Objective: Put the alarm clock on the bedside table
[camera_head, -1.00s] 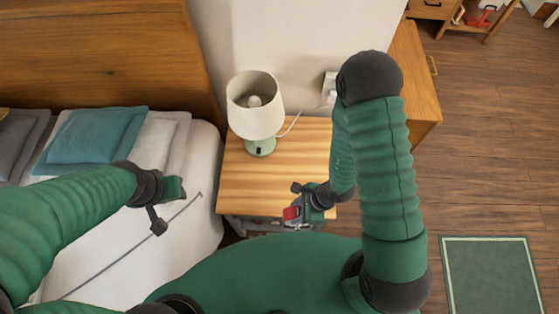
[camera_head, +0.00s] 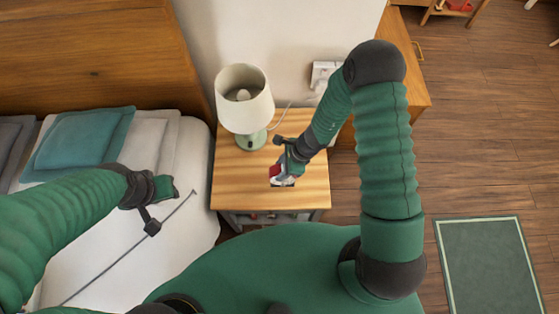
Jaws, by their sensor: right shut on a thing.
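The bedside table (camera_head: 232,188) has a light wooden top and stands beside the bed. My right gripper (camera_head: 283,168) is over the middle of the tabletop, shut on a small red and white thing, which looks like the alarm clock (camera_head: 281,180). The gripper partly hides the clock, and a dark patch shows right under it. I cannot tell whether the clock touches the wood. My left gripper (camera_head: 161,208) is over the bed, empty, with its fingers apart.
A lamp (camera_head: 245,98) with a cream shade and green base stands at the table's back. Its cord runs to a wall socket (camera_head: 323,72). The bed (camera_head: 190,226) is on the left. A wooden cabinet (camera_head: 410,75) stands right of the table. Bare tabletop lies left and right of my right gripper.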

